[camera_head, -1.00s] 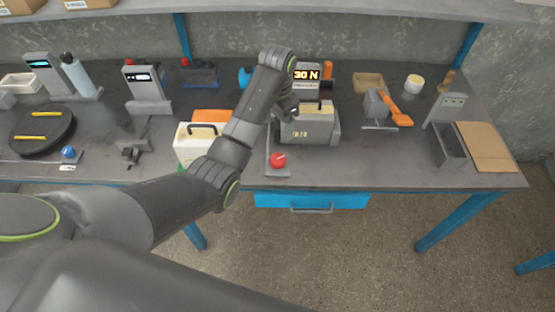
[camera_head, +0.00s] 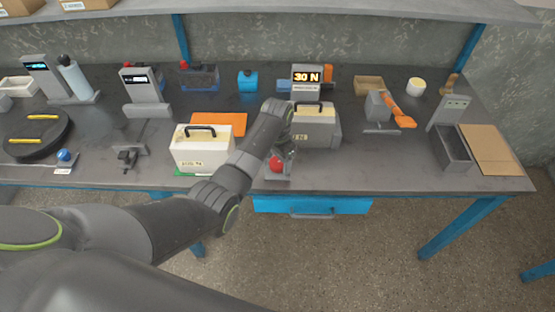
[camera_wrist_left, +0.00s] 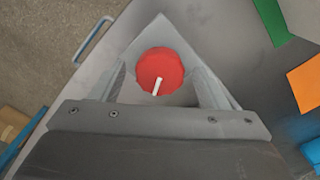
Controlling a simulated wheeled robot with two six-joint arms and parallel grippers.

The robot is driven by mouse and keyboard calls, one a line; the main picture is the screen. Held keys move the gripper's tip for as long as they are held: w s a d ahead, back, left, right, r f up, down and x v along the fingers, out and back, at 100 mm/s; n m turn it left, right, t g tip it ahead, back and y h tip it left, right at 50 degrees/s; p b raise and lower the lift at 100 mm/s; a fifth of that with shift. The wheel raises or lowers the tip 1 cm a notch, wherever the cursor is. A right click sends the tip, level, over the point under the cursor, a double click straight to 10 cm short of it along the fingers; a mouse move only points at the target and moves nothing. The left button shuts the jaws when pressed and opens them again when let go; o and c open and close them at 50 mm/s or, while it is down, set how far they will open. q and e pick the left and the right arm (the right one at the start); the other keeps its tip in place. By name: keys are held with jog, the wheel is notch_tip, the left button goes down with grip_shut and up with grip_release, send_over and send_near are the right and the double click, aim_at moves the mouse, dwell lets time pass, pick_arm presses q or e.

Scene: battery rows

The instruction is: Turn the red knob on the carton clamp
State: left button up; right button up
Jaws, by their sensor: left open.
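The red knob (camera_head: 276,164) sits near the table's front edge, partly hidden by my left arm in the head view. In the left wrist view the round red knob (camera_wrist_left: 160,70) has a white mark pointing toward the bottom of the picture. My left gripper (camera_wrist_left: 162,75) is open, with one finger on each side of the knob; I cannot tell whether they touch it. The clamp's grey base plate shows around the knob. A grey case with a handle (camera_head: 318,128) stands just behind. A display (camera_head: 307,76) at the back reads 30 N. My right gripper is not in view.
A white case (camera_head: 202,153) stands left of my left gripper, with an orange sheet (camera_head: 222,122) behind it. An orange-handled tool (camera_head: 398,112) and a brown board (camera_head: 487,150) lie to the right. A blue drawer (camera_head: 340,205) is under the table edge.

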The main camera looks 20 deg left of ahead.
pick_arm(q)
jog(key=shift+f, duration=0.15)
jog(key=c, duration=1)
